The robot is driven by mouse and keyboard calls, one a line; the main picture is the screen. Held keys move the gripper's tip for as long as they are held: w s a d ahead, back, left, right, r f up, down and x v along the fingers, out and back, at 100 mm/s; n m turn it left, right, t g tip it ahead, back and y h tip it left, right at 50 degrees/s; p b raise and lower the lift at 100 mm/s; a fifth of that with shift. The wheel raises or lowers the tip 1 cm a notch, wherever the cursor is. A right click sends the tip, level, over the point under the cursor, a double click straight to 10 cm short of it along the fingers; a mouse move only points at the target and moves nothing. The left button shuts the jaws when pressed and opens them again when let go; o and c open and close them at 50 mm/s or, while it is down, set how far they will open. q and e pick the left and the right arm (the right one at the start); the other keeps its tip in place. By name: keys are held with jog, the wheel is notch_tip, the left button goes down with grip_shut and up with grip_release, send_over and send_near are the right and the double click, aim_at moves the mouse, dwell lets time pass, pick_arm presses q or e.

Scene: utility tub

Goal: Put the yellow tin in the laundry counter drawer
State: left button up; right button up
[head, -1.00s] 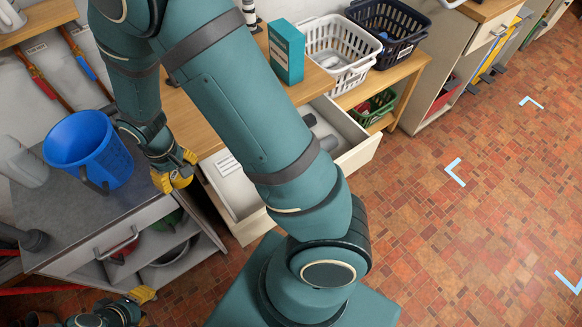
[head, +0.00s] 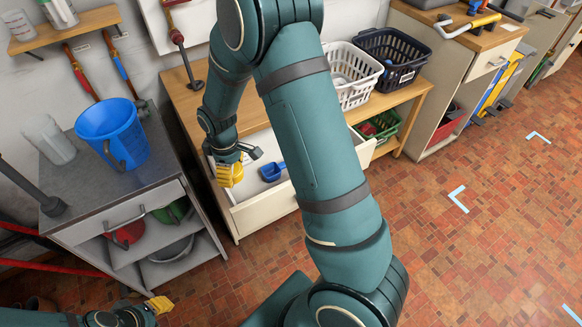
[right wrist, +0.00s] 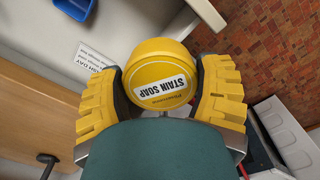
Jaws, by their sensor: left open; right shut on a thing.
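The yellow tin (right wrist: 158,62), labelled "STAIN SOAP", is held between the yellow fingers of my right gripper (right wrist: 160,92). In the head view my right gripper (head: 229,173) is over the left part of the pulled-out laundry counter drawer (head: 268,209); its height above the drawer floor is hard to tell. The tin is hard to separate from the yellow fingers there. My left gripper (head: 152,307) is open and low at the bottom left, away from the drawer.
A blue scoop (head: 270,172) lies in the drawer. A blue bucket (head: 112,135) stands on the grey cabinet at the left. White (head: 352,78) and dark (head: 392,52) baskets and a green basket (head: 380,125) are at the right. Floor at the right is clear.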

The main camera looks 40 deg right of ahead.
jog(key=w+d+f+n+b, duration=0.3)
jog(key=d+f+n+b, duration=0.15)
jog(key=d+f, duration=0.35)
jog(key=n, duration=0.1)
send_over(256, 190)
notch_tip(256, 190, down, 6)
jog(key=shift+f, duration=0.1)
jog(key=shift+f+b, duration=0.45)
jog(key=shift+f, duration=1.55)
jog(key=shift+f, duration=0.15)
jog(key=o, duration=1.2)
notch_tip(256, 190, up, 12)
jog(key=shift+a+r+p, duration=0.1)
jog(key=shift+r+p, duration=0.05)
jog(key=shift+p, duration=1.05)
